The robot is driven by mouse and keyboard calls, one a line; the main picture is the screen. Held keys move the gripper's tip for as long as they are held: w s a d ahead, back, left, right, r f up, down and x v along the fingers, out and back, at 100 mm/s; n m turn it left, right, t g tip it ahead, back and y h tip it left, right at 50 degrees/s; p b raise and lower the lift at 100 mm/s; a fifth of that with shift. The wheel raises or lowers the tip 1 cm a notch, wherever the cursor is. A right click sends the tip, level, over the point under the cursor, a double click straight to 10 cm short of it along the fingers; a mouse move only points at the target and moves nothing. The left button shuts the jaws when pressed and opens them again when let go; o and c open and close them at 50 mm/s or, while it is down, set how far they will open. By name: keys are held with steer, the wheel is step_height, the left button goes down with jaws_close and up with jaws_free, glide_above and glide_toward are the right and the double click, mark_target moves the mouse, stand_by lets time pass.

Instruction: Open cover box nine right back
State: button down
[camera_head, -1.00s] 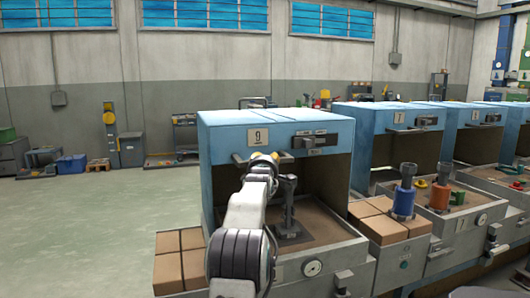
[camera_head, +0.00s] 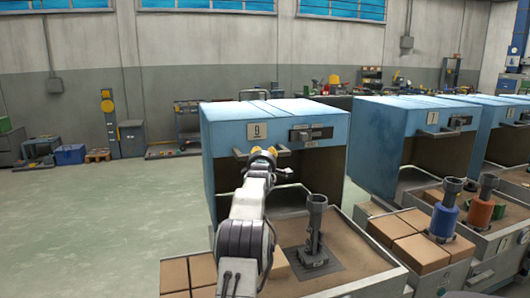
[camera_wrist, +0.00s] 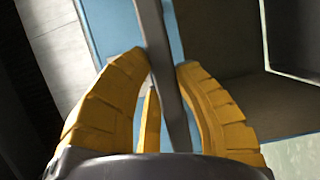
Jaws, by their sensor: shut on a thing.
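The cover of box nine is a blue hood (camera_head: 228,140) with a "9" plate (camera_head: 257,131), in the middle of the head view. Its open front shows a dark inside. My gripper (camera_head: 263,154) is at the front of the hood, below the plate, shut on a bar handle (camera_head: 240,153). In the wrist view, my yellow fingers (camera_wrist: 160,90) close around the grey bar (camera_wrist: 165,65), with the blue front behind it. The tray (camera_head: 360,262) of box nine extends in front of the hood, with a grey upright tool (camera_head: 315,228) standing on it.
A second latch (camera_head: 311,134) sits right of the plate. Brown blocks lie left (camera_head: 190,272) and right (camera_head: 405,235) of the tray. More blue hoods (camera_head: 410,112) stand at right, with blue (camera_head: 444,218) and orange (camera_head: 481,208) cylinders in front.

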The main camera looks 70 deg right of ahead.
steer(key=shift+d, duration=0.2)
steer(key=c, duration=0.9)
jaws_free()
steer(key=shift+v, duration=5.95)
